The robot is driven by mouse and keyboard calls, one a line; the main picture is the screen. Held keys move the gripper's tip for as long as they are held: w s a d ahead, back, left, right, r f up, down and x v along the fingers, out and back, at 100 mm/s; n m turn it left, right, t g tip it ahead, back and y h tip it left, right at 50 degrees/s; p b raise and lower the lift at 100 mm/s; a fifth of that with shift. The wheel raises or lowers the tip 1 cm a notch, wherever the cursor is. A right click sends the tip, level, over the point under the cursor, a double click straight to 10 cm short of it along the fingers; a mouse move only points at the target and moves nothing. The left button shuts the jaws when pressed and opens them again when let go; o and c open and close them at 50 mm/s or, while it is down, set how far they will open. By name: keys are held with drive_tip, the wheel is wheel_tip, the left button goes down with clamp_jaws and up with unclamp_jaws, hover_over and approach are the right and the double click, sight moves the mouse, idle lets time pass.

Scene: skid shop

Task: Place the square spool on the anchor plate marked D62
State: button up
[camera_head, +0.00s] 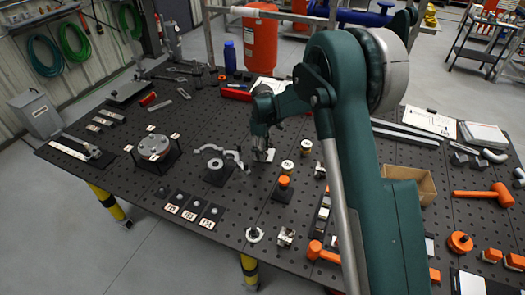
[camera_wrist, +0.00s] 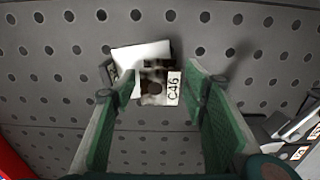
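In the wrist view, a small metallic block with a label reading C46 (camera_wrist: 158,85) stands on the perforated table top, a pale square surface beside it. It may be the square spool, but its shape is not clear. My gripper (camera_wrist: 160,95) is open, one green finger on each side of the block; I cannot tell whether they touch it. In the head view, my gripper (camera_head: 262,140) points down near the table's middle, largely hiding the block. Three dark plates with small labels (camera_head: 190,215) lie at the front left; I cannot read D62 on any.
A round grey flange (camera_head: 154,147) and a curved clamp fixture (camera_head: 218,170) stand left of my gripper. An orange-topped part (camera_head: 283,189) and a small silver block (camera_head: 285,237) stand nearer the front. Orange mallets (camera_head: 485,194) and an open cardboard box (camera_head: 412,181) are to the right.

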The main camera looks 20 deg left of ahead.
drive_tip(key=shift+r, duration=0.15)
wheel_tip(320, 180, up, 12)
idle(0.9)
idle(0.5)
idle(0.3)
drive_tip(key=s+d+r+m+t, duration=0.1)
drive_tip(key=s+d+r+m, duration=0.25)
drive_tip(key=d+r, duration=0.55)
drive_tip(key=s+d+r+m+t+y, duration=0.15)
drive_tip(key=s+d+r, duration=0.3)
drive_tip(key=d, duration=0.95)
drive_tip(key=s+d+r+m+t, duration=0.1)
drive_tip(key=s+d+r+m, duration=0.25)
drive_tip(key=d+r, duration=0.6)
drive_tip(key=s+d+m+t, duration=0.2)
drive_tip(key=s+d+m, duration=0.3)
drive_tip(key=s+d, duration=0.85)
drive_tip(key=s+d+f+m+t+h, duration=0.1)
drive_tip(key=s+d+f+m, duration=0.3)
drive_tip(key=s+d, duration=0.7)
drive_tip(key=shift+f+t, duration=0.35)
drive_tip(key=shift+f, duration=0.35)
